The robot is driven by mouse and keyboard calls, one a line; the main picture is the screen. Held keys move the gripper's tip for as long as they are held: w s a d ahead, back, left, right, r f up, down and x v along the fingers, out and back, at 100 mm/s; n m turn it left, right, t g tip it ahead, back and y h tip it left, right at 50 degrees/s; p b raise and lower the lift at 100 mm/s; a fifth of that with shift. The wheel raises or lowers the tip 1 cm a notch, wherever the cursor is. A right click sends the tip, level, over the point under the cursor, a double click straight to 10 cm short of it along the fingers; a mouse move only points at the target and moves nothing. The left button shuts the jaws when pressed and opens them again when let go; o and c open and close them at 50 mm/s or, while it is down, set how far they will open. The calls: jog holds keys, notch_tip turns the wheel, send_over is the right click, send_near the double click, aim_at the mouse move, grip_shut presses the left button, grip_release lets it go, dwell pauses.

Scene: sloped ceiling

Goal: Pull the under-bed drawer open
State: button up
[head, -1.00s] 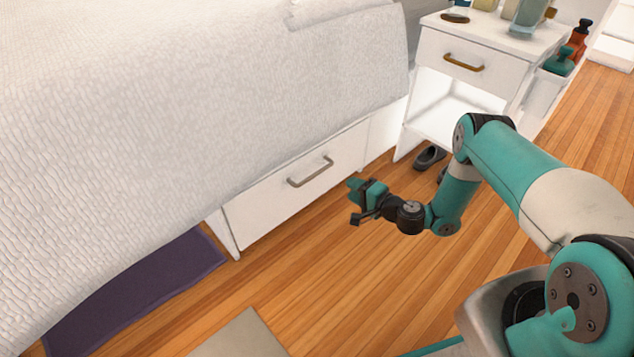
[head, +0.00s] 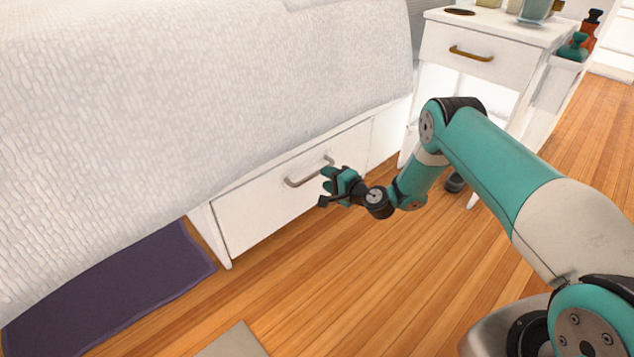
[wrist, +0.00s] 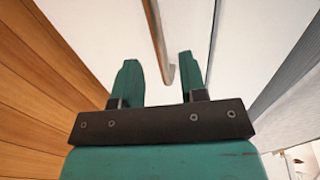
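The under-bed drawer (head: 265,207) is a white front below the bed, and it looks shut. Its metal bar handle (head: 302,178) runs along the upper part of the front. My gripper (head: 324,187) is just in front of the right part of the handle in the head view. In the wrist view my gripper (wrist: 156,80) is open, with its two green fingers apart. The handle (wrist: 158,45) points down into the gap between them, closer to the right finger. I cannot tell whether a finger touches it.
A white bed cover (head: 200,90) hangs over the drawer's top edge. A white nightstand (head: 485,50) with bottles stands at the back right. A purple mat (head: 120,285) lies at the left. The wooden floor (head: 330,290) before the drawer is clear.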

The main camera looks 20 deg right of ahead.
jog(key=b+x, duration=0.2)
jog(key=x, duration=0.3)
jog(key=shift+w, duration=0.2)
grip_shut()
